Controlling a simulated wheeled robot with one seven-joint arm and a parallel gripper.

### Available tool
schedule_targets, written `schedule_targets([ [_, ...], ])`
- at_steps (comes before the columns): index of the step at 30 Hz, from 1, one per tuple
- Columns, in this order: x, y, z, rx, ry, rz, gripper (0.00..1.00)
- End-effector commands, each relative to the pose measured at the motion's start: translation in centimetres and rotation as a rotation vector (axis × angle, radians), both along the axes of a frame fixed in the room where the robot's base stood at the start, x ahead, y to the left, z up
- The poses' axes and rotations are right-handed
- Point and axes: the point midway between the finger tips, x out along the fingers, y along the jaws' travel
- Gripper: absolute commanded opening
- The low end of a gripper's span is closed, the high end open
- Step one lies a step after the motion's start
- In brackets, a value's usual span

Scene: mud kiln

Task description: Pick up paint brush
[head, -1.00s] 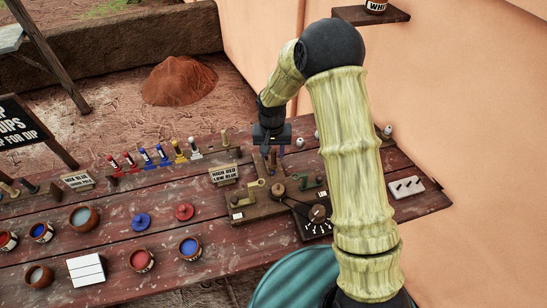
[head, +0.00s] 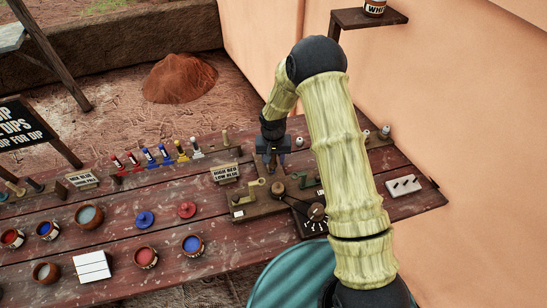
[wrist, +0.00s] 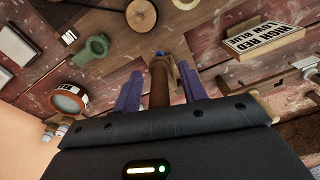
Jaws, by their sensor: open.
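A brown handle, which looks like the paint brush (wrist: 159,84), shows in the wrist view between the two fingers of my gripper (wrist: 160,88). It stands up toward the camera from a light wooden holder (wrist: 178,72). The fingers are apart, one on each side of the handle, with a gap visible on both sides. In the head view my gripper (head: 273,160) is low over the back of the table, and the handle is mostly hidden by it.
A sign reading HIGH RED LOW BLUE (head: 225,173) stands left of my gripper. A rack of red, blue and yellow tubes (head: 165,155) is further left. Open paint pots (head: 145,257) and a white block (head: 92,266) are at the front. The wall (head: 470,120) bounds the right.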

Motion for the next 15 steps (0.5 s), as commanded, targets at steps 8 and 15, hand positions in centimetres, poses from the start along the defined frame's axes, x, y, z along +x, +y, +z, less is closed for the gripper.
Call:
schedule_targets([
  [8, 0.0, -0.02, 0.0, 0.0, 0.0, 0.0, 0.42],
  [15, -0.01, -0.03, 0.01, 0.0, 0.0, 0.0, 0.26],
])
